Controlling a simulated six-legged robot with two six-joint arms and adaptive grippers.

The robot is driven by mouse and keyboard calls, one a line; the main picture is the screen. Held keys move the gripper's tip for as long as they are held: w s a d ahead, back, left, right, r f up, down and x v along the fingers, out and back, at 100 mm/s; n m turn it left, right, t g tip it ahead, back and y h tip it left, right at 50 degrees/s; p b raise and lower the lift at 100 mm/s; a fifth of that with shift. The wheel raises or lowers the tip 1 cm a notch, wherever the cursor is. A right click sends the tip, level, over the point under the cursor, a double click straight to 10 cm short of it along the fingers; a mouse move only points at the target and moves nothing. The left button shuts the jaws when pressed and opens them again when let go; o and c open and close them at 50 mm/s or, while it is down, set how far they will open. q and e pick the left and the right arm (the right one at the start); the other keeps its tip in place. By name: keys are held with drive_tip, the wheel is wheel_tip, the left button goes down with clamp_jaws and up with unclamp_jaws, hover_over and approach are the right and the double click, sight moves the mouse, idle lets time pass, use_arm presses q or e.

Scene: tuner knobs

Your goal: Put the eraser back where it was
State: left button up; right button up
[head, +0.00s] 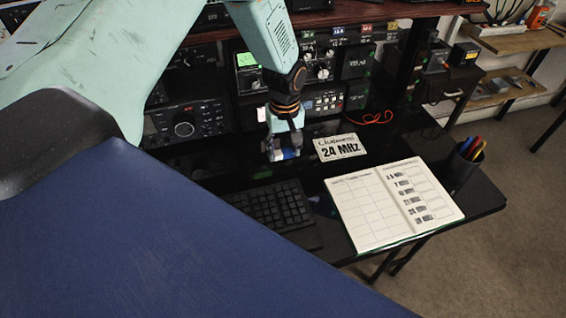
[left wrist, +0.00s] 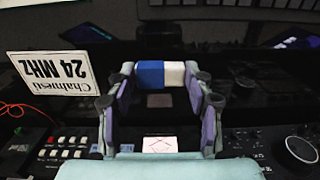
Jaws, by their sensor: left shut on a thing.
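The eraser (left wrist: 162,74) is a small block, part blue and part white. My left gripper (left wrist: 161,82) is shut on it, with one finger at each end. In the head view the eraser's blue part (head: 289,154) shows low in my left gripper (head: 281,149), over the black desk left of the white "24 MHz" card (head: 340,147). I cannot tell whether the eraser touches the desk. The card also shows at the left of the left wrist view (left wrist: 54,79). My right gripper is not in view.
A black keyboard (head: 272,206) lies in front of the gripper, with an open logbook (head: 392,203) to its right. A pen cup (head: 464,165) stands at the desk's right end. Radios (head: 186,125) line the back. Some glossy black desk is bare around the gripper.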

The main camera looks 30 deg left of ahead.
sight(286, 158)
use_arm(q)
drive_tip(key=shift+a+f, duration=0.25)
drive_tip(key=shift+f, duration=0.25)
drive_tip(key=shift+a+f, duration=0.25)
drive_tip(key=shift+f, duration=0.2)
drive_tip(key=shift+d+f+b, duration=0.15)
drive_tip(key=shift+d+f, duration=0.25)
drive_tip(key=shift+f, duration=0.25)
drive_tip(key=shift+d+f+b, duration=0.15)
drive_tip(key=shift+d+f, duration=0.2)
drive_tip(key=shift+f, duration=0.55)
drive_tip(key=shift+a+f, duration=0.2)
drive_tip(key=shift+a, duration=0.4)
drive_tip(key=shift+d, duration=0.1)
drive_tip(key=o, duration=0.8)
drive_tip(key=shift+d+r, duration=0.1)
drive_tip(key=shift+d, duration=0.25)
drive_tip(key=shift+o, duration=1.1)
drive_tip(key=shift+a, duration=0.35)
drive_tip(key=shift+d+r, duration=0.2)
drive_tip(key=shift+r, duration=0.1)
wheel_tip(286, 158, up, 11)
drive_tip(key=shift+p, duration=0.75)
drive_tip(key=shift+r, duration=0.2)
drive_tip(key=shift+a, duration=0.1)
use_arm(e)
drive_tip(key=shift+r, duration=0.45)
